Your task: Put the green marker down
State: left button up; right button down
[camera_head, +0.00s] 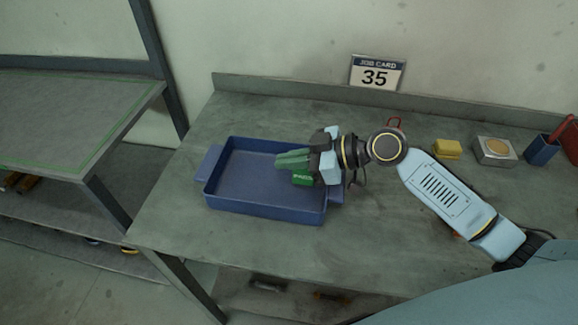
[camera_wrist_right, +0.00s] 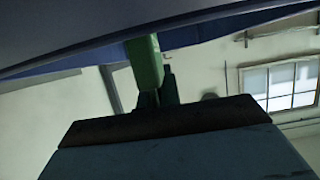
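The green marker (camera_head: 301,179) has a small pale label on its side. It is at my right gripper (camera_head: 308,162), over the right part of the blue tray (camera_head: 214,187). My right gripper is shut on the marker, its arm reaching in from the right. In the right wrist view the green marker (camera_wrist_right: 144,62) stands out from the dark fingers, with the blue tray (camera_wrist_right: 205,32) beyond it. Whether the marker's underside touches the tray floor is hidden. My left gripper is not in view.
On the bench (camera_head: 240,105), a yellow block (camera_head: 447,149), a metal box with a tan top (camera_head: 495,151) and a blue cup (camera_head: 541,150) stand at the right. A job card reading 35 (camera_head: 377,73) stands at the back. The tray's left part is empty.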

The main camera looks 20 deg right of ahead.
jog(key=shift+f, duration=0.9)
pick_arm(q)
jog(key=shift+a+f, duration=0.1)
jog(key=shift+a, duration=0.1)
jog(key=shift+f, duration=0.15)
pick_arm(e)
jog(key=shift+f, duration=0.15)
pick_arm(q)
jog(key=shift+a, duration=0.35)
pick_arm(e)
jog(key=c, duration=1.6)
grip_release()
